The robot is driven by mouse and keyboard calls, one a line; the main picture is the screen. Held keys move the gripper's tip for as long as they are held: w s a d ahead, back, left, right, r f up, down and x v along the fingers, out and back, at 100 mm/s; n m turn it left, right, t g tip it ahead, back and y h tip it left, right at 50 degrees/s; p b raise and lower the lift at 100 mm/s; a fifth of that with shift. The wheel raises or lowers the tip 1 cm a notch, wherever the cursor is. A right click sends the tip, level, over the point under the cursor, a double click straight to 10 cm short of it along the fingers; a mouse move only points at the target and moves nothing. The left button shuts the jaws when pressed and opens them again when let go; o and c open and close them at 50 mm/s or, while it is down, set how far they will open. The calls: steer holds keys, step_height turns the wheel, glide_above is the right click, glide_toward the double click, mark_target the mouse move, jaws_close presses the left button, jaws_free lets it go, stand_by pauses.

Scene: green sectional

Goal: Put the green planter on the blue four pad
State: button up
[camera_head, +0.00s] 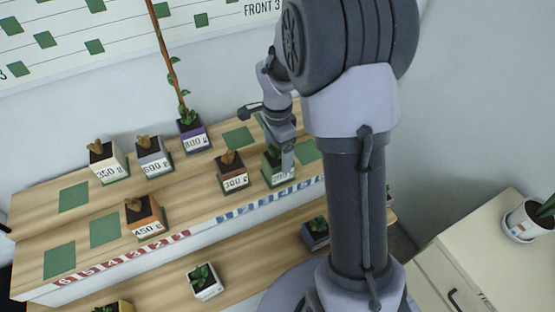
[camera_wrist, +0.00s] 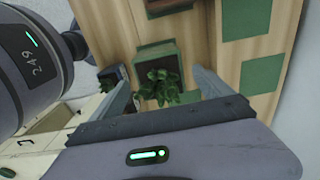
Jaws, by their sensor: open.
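The green planter (camera_head: 273,178) holds a small leafy plant and stands on the upper wooden shelf, above the blue number strip (camera_head: 265,203). It also shows in the wrist view (camera_wrist: 152,62), with its leaves toward me. My gripper (camera_head: 282,158) is open over the planter, and in the wrist view its fingers (camera_wrist: 153,78) lie on either side of the plant. I cannot tell whether they touch the planter. Bare green pads (camera_head: 238,138) and (camera_head: 307,150) lie in the back row near the blue section. The blue digits are too small to read, so I cannot single out the four pad.
A brown planter (camera_head: 232,180) stands just left of the green one. A purple planter (camera_head: 194,140) with a tall stem stands behind. White (camera_head: 108,170), grey (camera_head: 153,162) and orange (camera_head: 145,225) planters stand further left. A cabinet (camera_head: 455,255) is at the right.

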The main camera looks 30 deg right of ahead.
steer(key=shift+n, duration=0.3)
steer(key=r, duration=0.6)
steer(key=shift+s+a+r+p, duration=0.15)
steer(key=shift+a+r+p, duration=0.15)
steer(key=shift+a+p, duration=0.1)
steer(key=s+a+r+n+t+y, duration=0.1)
steer(key=s+a+r+n+t, duration=0.2)
steer(key=s+a+r+n, duration=0.3)
steer(key=s+a+r+n+t+y, duration=0.1)
steer(key=s+a+r+n, duration=0.5)
steer(key=s, duration=0.8)
step_height(320, 180, up, 2)
steer(key=shift+a+r+n+t, duration=0.1)
steer(key=shift+a+n+t, duration=0.1)
steer(key=shift+n+t, duration=0.5)
